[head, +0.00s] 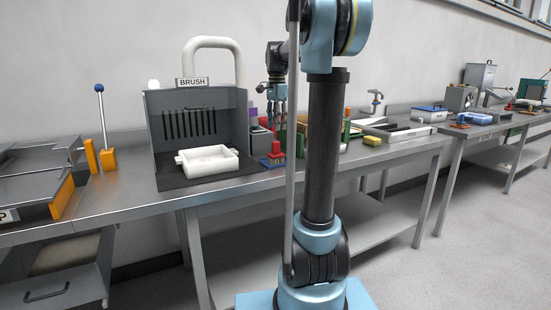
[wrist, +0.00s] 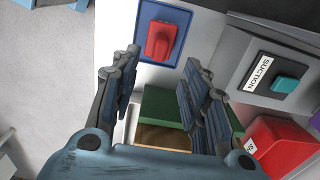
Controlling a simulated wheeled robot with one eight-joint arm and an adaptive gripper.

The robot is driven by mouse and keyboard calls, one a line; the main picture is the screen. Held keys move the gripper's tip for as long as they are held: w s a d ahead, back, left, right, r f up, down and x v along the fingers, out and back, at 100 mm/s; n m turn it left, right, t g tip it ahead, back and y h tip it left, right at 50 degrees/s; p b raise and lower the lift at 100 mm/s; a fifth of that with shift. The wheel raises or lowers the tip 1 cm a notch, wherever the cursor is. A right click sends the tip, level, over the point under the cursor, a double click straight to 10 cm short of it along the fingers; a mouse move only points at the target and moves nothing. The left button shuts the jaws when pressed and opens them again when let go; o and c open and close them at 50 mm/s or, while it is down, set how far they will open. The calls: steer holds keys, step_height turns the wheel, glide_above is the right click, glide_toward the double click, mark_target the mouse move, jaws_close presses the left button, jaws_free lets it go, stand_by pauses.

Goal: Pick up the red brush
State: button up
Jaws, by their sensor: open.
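A red piece with a raised grip, which looks like the red brush (wrist: 161,40), stands on a blue square pad (wrist: 183,22) at the top of the wrist view. In the head view the red brush (head: 276,149) and its blue pad (head: 265,163) are on the bench, just right of the grey brush booth. My gripper (wrist: 160,65) is open and empty, its fingers pointing towards the brush, apart from it. In the head view my gripper (head: 275,95) hangs above the brush, partly hidden by my arm.
The grey booth (head: 160,130) labelled BRUSH holds a white tray (head: 208,162). A suction unit (wrist: 270,78), a red bin (wrist: 280,148) and a green block (wrist: 162,106) crowd the brush's surroundings. The bench's front edge (head: 200,198) is left of my arm.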

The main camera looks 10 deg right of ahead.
mark_target(276, 153)
step_height(276, 153, down, 11)
steer(key=shift+a+r, duration=0.15)
jaws_close()
stand_by(0.5)
